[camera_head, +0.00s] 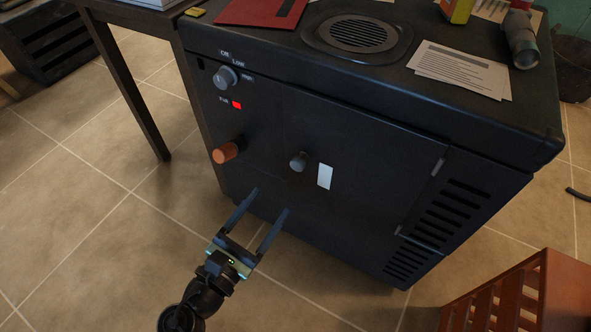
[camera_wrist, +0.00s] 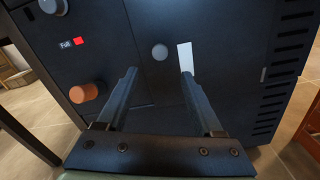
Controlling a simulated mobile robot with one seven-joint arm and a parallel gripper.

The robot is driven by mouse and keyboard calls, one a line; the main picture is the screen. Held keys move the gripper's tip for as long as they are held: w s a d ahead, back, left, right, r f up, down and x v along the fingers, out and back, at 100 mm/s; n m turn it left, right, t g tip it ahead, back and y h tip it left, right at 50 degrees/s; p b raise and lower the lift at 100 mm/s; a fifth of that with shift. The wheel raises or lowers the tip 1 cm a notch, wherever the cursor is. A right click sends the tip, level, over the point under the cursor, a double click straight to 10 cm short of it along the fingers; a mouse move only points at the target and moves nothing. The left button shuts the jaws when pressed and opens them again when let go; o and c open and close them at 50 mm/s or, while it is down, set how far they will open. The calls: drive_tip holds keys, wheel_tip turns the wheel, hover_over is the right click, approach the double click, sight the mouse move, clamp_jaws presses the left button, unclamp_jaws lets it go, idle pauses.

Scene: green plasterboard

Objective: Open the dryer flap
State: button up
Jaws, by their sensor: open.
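The dryer (camera_head: 350,110) is a dark box-shaped machine. Its front flap (camera_head: 350,185) looks closed, with a round grey knob (camera_head: 298,161) and a white label (camera_head: 324,177) on it, and hinges toward the right. In the wrist view the knob (camera_wrist: 160,52) lies ahead, beyond and between the fingertips, and the label (camera_wrist: 186,57) is just right of it. My gripper (camera_head: 269,203) is open and empty, in front of the flap and below the knob, apart from it. It also shows in the wrist view (camera_wrist: 158,76).
Left of the flap are an orange knob (camera_head: 228,152), a red "Full" light (camera_head: 237,105) and a grey dial (camera_head: 226,77). A dark table (camera_head: 125,85) stands at left. A reddish-brown slatted crate (camera_head: 530,295) stands at lower right. Papers and a round vent (camera_head: 358,33) are on top. The tiled floor at lower left is clear.

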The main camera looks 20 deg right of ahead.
sight(295, 169)
drive_tip(key=b+x, duration=0.4)
drive_tip(key=x, duration=0.6)
drive_tip(key=shift+f, duration=0.1)
drive_tip(key=shift+w+d, duration=0.45)
drive_tip(key=shift+d, duration=0.05)
drive_tip(key=shift+c, duration=0.2)
clamp_jaws()
idle(0.5)
